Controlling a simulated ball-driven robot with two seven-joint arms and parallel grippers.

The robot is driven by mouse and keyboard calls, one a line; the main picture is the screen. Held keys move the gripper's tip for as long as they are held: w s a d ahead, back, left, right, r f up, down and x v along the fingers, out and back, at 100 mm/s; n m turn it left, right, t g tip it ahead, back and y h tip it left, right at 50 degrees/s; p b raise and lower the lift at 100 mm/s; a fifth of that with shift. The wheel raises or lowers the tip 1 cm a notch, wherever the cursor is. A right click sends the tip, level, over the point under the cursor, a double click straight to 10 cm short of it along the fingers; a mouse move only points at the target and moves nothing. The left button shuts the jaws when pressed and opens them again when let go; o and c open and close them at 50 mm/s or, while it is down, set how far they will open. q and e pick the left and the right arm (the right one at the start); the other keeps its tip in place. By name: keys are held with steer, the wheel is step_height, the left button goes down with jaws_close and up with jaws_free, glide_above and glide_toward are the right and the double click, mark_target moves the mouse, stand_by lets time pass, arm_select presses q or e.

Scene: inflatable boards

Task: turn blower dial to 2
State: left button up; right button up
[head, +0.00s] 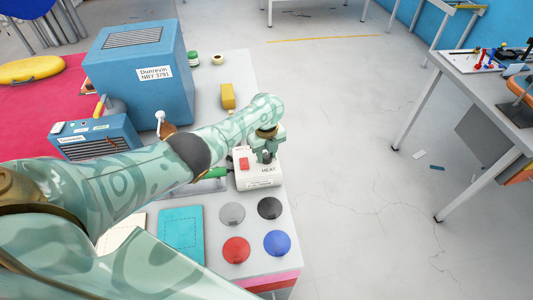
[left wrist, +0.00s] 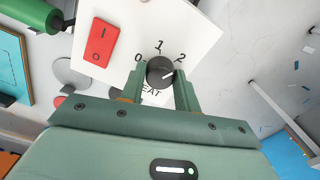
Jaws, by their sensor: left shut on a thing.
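A white control box (head: 257,180) with a red rocker switch (head: 244,164) and the word HEAT stands on the grey table. In the left wrist view its white face (left wrist: 130,25) carries the red switch (left wrist: 100,42) and a round black dial (left wrist: 160,70) marked 0, 1 and 2. The light line on the dial points to the right, on the side of the 2. My left gripper (head: 268,152) reaches down over the box. In the wrist view its two fingers (left wrist: 160,85) are shut on the dial, one on each side. My right gripper is not in view.
A green cylinder (head: 215,173) lies left of the box. Grey, black, red (head: 236,250) and blue (head: 277,243) discs and a teal book (head: 181,236) lie in front. A blue machine (head: 140,65) and a yellow block (head: 228,96) stand behind. Open floor is to the right.

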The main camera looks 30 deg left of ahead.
mark_target(267, 156)
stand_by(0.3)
arm_select(q)
steer(key=o, duration=1)
steer(key=shift+c, duration=0.2)
step_height(267, 156, up, 16)
steer(key=p, duration=0.8)
steer(key=shift+r, duration=0.1)
